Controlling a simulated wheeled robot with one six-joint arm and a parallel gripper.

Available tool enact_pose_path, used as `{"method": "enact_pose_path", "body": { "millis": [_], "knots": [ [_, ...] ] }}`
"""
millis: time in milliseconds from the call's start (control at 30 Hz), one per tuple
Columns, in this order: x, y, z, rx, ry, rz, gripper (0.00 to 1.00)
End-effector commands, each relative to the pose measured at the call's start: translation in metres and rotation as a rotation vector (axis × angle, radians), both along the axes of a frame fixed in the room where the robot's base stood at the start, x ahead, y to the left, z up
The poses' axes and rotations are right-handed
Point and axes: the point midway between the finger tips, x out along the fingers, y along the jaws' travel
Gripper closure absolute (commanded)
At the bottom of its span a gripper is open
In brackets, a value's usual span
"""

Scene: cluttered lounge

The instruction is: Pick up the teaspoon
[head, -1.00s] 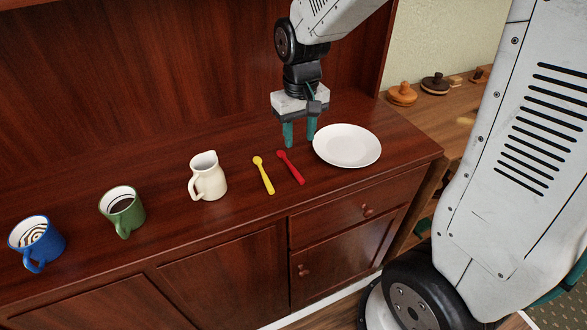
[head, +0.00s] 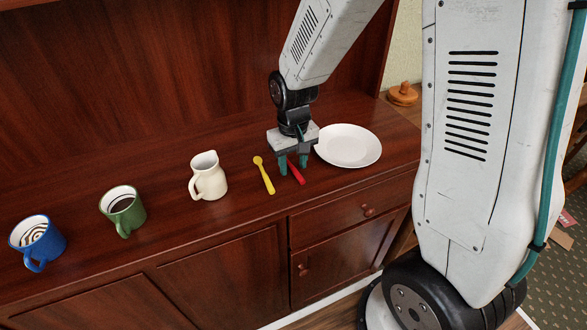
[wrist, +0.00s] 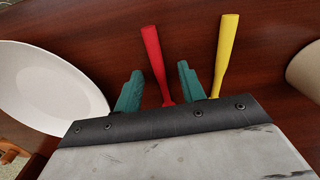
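Two teaspoons lie on the dark wood sideboard, a yellow teaspoon (head: 265,177) and a red teaspoon (head: 297,174) to its right. My gripper (head: 293,170) is low over the red teaspoon, its teal fingers apart. In the wrist view, my gripper (wrist: 158,88) is open, with the red teaspoon (wrist: 154,60) handle running between the fingers. The yellow teaspoon (wrist: 226,55) lies outside the fingers, to the right. The bowl of the red teaspoon is hidden behind the gripper body. I cannot tell whether the fingers touch the wood.
A white plate (head: 348,146) is just right of my gripper. A cream jug (head: 209,178), a green mug (head: 123,212) and a blue mug (head: 38,243) stand to the left. The sideboard top (head: 165,195) is clear between jug and green mug. A back panel (head: 150,80) rises behind.

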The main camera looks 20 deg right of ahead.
Motion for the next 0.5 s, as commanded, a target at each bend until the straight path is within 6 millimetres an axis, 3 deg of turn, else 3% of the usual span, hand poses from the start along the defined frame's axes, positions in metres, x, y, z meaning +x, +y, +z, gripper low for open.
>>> {"method": "enact_pose_path", "body": {
  "millis": [67,200,500],
  "knots": [
    [0.0,0.0,0.0002,0.0,0.0,0.0,0.6],
    [0.0001,0.0,0.0003,0.0,0.0,0.0,0.99],
    [0.0001,-0.0001,0.0006,0.0,0.0,0.0,1.0]
  ]
}}
